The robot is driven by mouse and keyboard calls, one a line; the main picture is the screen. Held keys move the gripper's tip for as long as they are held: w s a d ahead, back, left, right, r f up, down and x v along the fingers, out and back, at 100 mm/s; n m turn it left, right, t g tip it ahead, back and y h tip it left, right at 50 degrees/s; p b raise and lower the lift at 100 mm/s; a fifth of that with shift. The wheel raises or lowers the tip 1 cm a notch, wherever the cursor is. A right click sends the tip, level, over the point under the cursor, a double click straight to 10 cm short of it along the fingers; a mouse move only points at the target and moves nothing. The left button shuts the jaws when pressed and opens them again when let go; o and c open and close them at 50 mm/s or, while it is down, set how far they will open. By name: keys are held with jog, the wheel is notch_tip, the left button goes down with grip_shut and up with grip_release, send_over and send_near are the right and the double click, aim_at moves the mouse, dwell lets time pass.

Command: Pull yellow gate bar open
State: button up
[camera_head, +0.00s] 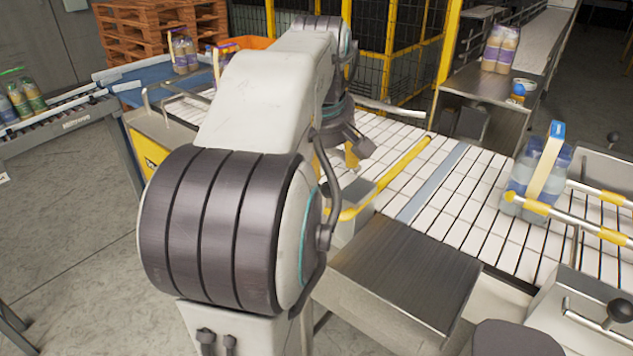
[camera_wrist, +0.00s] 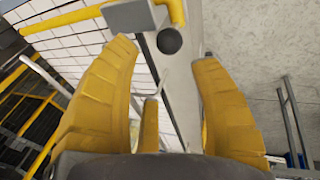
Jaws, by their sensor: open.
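The yellow gate bar (camera_head: 405,161) lies across the white slatted conveyor in the head view, bending at its near end beside a grey block. In the wrist view the yellow bar (camera_wrist: 70,19) runs along the top left, and its bent end passes the grey block. A dark round knob (camera_wrist: 169,41) shows below the block, between my fingertips in the picture. My gripper (camera_wrist: 165,54) has its yellow fingers spread, with nothing held. In the head view my gripper (camera_head: 338,158) is over the conveyor, left of the bar, partly hidden by my arm.
The conveyor (camera_head: 470,196) carries a wrapped bottle pack (camera_head: 523,178) at the right, beside yellow-and-steel rails (camera_head: 580,222). A metal plate (camera_head: 395,270) sits at the conveyor's near side. A yellow-framed mesh fence (camera_head: 370,45) stands behind. Open floor (camera_head: 75,225) lies at the left.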

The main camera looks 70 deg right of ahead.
aim_at(329, 185)
jog(key=shift+s+a+f+n, duration=0.15)
jog(key=shift+a+n, duration=0.35)
jog(key=shift+n, duration=0.7)
jog(key=shift+a+f+n, duration=0.1)
jog(key=shift+a+n, duration=0.05)
jog(key=shift+n, duration=1.05)
jog(key=shift+d+f+y+p, duration=0.15)
jog(key=shift+d+f+p, duration=0.05)
jog(key=shift+f+p, duration=0.3)
jog(key=shift+d+f+y+p, duration=0.15)
jog(key=shift+d+f+p, duration=0.05)
jog(key=shift+f+p, duration=0.3)
jog(key=shift+x, duration=2.6)
jog(key=shift+c, duration=0.2)
grip_shut()
